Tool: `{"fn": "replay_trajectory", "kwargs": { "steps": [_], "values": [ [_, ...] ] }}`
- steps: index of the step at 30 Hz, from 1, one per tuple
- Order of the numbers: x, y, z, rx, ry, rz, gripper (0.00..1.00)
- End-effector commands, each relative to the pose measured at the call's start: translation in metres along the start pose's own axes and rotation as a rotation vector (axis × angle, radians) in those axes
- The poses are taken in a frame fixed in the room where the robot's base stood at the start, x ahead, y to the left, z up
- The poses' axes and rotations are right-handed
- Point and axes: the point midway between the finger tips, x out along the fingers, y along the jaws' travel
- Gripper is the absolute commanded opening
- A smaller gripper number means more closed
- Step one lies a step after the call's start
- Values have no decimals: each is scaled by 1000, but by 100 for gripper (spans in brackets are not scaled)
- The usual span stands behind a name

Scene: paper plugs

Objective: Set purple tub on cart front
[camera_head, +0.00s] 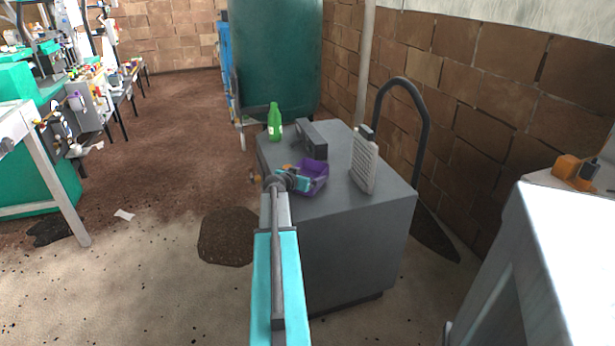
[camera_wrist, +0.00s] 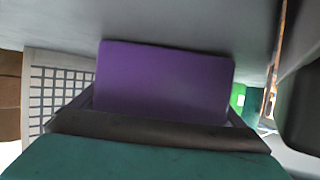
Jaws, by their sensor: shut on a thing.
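The purple tub (camera_head: 313,172) is at the near part of the grey cart's top (camera_head: 338,194) in the head view. My gripper (camera_head: 294,181) is at the tub's near left side and shut on it. In the wrist view the purple tub (camera_wrist: 165,83) fills the middle, right at my gripper (camera_wrist: 160,125), with the grey cart surface behind it. I cannot tell whether the tub's base touches the cart top.
On the cart, a green bottle (camera_head: 274,122) stands at the far left, a dark grey box (camera_head: 312,138) lies behind the tub, and a pale keyboard-like panel (camera_head: 364,163) stands to the right. The cart's black handle (camera_head: 424,130) rises at the right. A white table (camera_head: 575,240) is at far right.

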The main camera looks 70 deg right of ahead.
Motion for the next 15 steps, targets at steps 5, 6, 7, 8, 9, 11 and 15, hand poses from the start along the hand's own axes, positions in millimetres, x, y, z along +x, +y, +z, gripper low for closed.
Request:
{"fn": "replay_trajectory", "kwargs": {
  "steps": [5,6,7,8,9,11,15],
  "values": [
    [0,0,-1,0,1,0,66],
    [0,0,-1,0,1,0,66],
    [0,0,-1,0,1,0,66],
    [0,0,0,0,1,0,66],
    [0,0,1,0,1,0,66],
    [1,0,1,-1,1,0,66],
    [1,0,2,-1,0,1,100]
  ]
}}
